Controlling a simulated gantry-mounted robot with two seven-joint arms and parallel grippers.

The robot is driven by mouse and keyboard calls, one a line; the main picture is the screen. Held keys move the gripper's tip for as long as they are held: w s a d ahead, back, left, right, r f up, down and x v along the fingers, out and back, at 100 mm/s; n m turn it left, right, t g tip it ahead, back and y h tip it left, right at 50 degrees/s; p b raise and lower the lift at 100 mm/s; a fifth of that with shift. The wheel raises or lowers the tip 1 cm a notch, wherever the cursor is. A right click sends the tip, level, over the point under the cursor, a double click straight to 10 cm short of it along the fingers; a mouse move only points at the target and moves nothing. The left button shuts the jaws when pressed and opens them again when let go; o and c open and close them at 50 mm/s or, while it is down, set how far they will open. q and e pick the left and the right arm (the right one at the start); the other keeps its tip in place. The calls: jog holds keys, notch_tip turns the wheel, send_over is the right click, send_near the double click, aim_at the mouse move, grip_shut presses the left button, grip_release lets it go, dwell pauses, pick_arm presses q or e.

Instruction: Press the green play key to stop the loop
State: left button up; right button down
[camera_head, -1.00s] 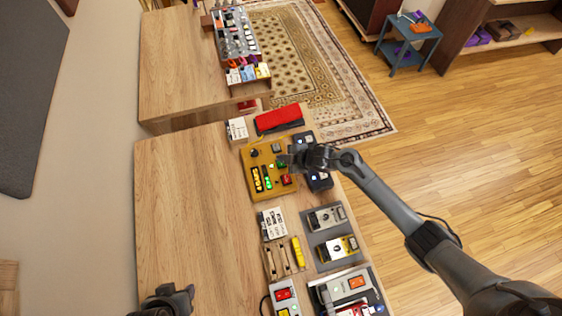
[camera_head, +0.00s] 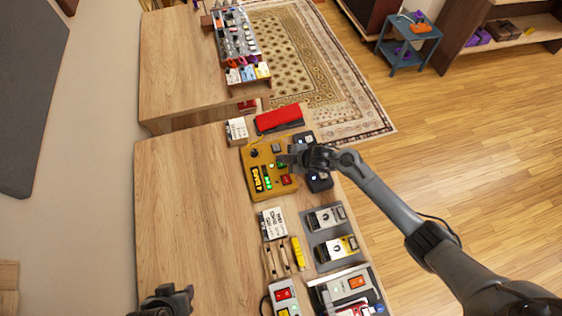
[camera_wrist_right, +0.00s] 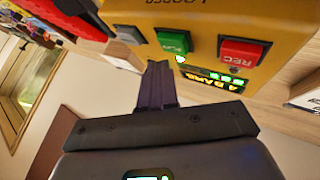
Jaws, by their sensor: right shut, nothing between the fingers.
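The yellow looper box (camera_head: 258,184) sits on the near wooden table in the head view. In the right wrist view the looper (camera_wrist_right: 215,18) shows a green play key (camera_wrist_right: 174,41), a red REC key (camera_wrist_right: 243,51) and a grey key (camera_wrist_right: 127,34). A lit display reads "4 BARS". My right gripper (camera_head: 284,160) is over the looper, shut and empty. In the wrist view its fingertips (camera_wrist_right: 158,68) are just beside the green key; I cannot tell if they touch. My left gripper (camera_head: 188,292) is at the bottom left of the head view, its jaws unclear.
A red-topped pedal (camera_head: 279,118) and a white card box (camera_head: 237,130) stand beyond the looper. A dark pedal (camera_head: 317,180) stands at its right. Grey pedals (camera_head: 326,218) and a yellow marker (camera_head: 298,253) lie nearer. The table's left side (camera_head: 190,220) is clear.

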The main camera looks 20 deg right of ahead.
jog(key=shift+f, duration=0.2)
jog(key=shift+f, duration=0.25)
jog(key=shift+f+b, duration=0.4)
jog(key=shift+b, duration=0.1)
dwell(0.5)
jog(key=shift+f, duration=0.15)
dwell(0.3)
jog(key=shift+r+p, duration=0.85)
jog(key=shift+r, duration=0.1)
